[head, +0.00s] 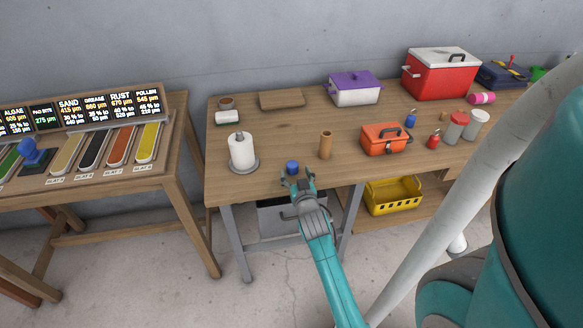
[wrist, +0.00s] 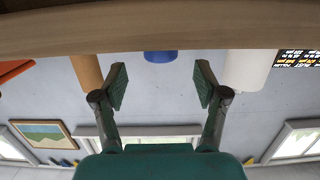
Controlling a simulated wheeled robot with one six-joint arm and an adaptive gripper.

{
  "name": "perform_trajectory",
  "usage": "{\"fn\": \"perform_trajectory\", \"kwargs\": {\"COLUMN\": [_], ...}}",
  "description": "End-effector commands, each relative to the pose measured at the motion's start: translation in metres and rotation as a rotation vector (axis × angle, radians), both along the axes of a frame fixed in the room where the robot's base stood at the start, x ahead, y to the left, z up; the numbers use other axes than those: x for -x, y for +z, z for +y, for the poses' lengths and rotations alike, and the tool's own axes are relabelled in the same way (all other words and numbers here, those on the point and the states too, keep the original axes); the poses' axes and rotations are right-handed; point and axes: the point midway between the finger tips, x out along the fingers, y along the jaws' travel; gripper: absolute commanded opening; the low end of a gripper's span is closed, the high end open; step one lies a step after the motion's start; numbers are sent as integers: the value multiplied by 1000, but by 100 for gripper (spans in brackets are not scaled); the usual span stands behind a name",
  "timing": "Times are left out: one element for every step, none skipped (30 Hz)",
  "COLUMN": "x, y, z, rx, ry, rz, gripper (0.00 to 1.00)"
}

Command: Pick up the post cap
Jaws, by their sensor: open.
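The post cap appears to be the small blue round piece (head: 292,167) near the front edge of the wooden workbench (head: 275,185), between the paper towel roll and a wooden cylinder. My gripper (head: 299,178) is open and empty at the bench's front edge, just in front of the blue piece and apart from it. In the wrist view, which is upside down, the blue piece (wrist: 160,57) shows centred beyond and between the open fingers (wrist: 160,82). The bench edge hides its base there.
The paper towel roll (head: 242,151) stands left of the blue piece and the wooden cylinder (head: 326,145) right of it. An orange toolbox (head: 384,138) sits farther right. The bench front edge (wrist: 160,38) lies close to my fingers. Bare bench lies behind the blue piece.

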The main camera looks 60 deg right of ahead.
Motion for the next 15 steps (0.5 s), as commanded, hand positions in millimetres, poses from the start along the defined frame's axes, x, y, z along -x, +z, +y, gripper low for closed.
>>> {"fn": "perform_trajectory", "kwargs": {"x": [-1,-2,-4,-6,-9,-13,-16,-19,-22,-25,-27,-30,-32,-33,-35], "y": [-1,-1,-1,-1,0,-1,-1,-1,-2,-2,-3,-4,-5,-5,-5], "z": [-2,-3,-5,-7,-9,-13,-16,-19,-23,-26,-29,-32,-34,-36,-38], "rx": [-1,-1,0,0,1,1,1,1,1,1,1,1,1,1,1], "ry": [0,0,0,0,0,0,0,0,0,0,0,0,0,0,0], "rz": [1,1,0,0,-1,-1,-1,-1,0,1,0,0,1,2,0], "gripper": [73,73,73,73,73,73,73,73,73,73,73,73,73,73,73]}}
